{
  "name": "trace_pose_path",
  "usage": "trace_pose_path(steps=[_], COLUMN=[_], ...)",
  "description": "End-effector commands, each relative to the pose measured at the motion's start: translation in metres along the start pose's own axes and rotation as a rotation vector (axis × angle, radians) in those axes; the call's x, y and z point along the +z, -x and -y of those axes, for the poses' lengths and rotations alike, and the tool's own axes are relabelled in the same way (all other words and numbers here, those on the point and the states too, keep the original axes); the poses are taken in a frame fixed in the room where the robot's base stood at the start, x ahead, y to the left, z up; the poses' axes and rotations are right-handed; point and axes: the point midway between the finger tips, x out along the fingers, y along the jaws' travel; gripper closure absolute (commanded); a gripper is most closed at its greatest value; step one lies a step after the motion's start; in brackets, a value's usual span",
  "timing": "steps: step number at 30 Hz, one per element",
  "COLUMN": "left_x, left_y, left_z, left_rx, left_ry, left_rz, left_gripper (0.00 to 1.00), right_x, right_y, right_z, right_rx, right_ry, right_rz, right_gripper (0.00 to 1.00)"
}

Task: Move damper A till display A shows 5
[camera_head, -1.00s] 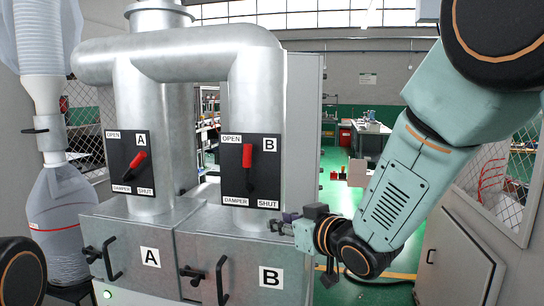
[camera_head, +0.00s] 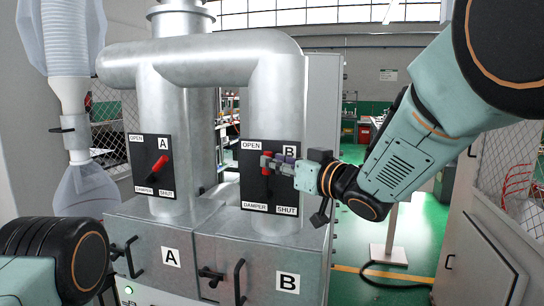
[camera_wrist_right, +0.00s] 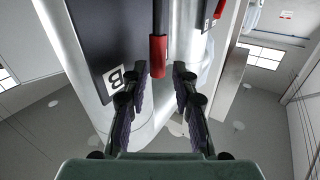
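Damper A has a black plate (camera_head: 140,155) with a red-tipped handle (camera_head: 160,163) tilted up to the right, between its OPEN and SHUT labels. Damper B's black plate (camera_head: 252,188) is to its right, with a red-tipped handle (camera_head: 267,170) partly hidden by my right gripper (camera_head: 268,162). In the right wrist view my right gripper (camera_wrist_right: 160,70) is open, and damper B's red grip (camera_wrist_right: 157,55) shows between the fingertips; I cannot tell whether they touch it. My left gripper is out of view. No display can be read.
Metal boxes A (camera_head: 150,248) and B (camera_head: 262,268) with black latches and handles stand below the dampers. A thick metal pipe (camera_head: 205,52) crosses above. A clear plastic bag (camera_head: 85,195) hangs at the left. Green floor is open at the right.

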Motion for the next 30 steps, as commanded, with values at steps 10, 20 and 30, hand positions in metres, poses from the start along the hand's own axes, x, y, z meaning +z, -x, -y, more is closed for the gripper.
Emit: trace_pose_path(steps=[10,20,30], left_x=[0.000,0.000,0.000], left_y=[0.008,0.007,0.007], left_z=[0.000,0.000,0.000], left_rx=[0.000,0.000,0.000], left_ry=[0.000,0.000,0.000], left_rz=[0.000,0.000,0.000], left_gripper=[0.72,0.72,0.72], right_x=[0.000,0.000,0.000], right_y=[-0.026,-0.026,-0.026], right_z=[-0.002,-0.002,-0.003], right_rx=[0.004,0.005,0.006], right_ry=[0.000,-0.001,-0.001], right_rz=[0.001,0.001,0.001], right_gripper=[0.72,0.78,1.00])
